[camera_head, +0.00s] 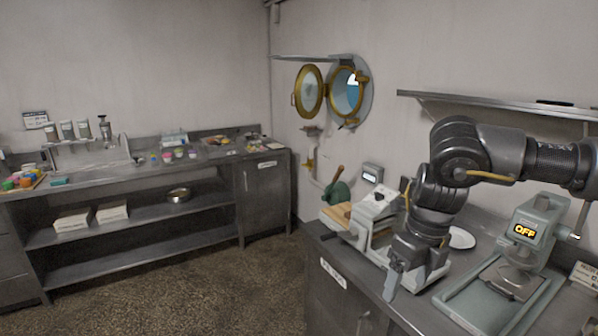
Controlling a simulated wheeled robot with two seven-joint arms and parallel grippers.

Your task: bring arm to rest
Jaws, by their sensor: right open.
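My right arm comes in from the right edge, bent at the elbow over the right counter. My right gripper (391,284) points down at the counter's front edge, in front of a pale slicer-like machine (375,213). Its fingers show only from the side, and nothing is seen held in them. The gripper and forearm hide part of the counter and the machine behind. My left gripper is not in the picture.
A press-like machine with an OFF display (525,231) stands right of the gripper. A white plate (461,238) lies behind the forearm. A wall shelf (490,104) runs above. A back-left counter (130,177) holds jars and small items. The floor (190,285) between is clear.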

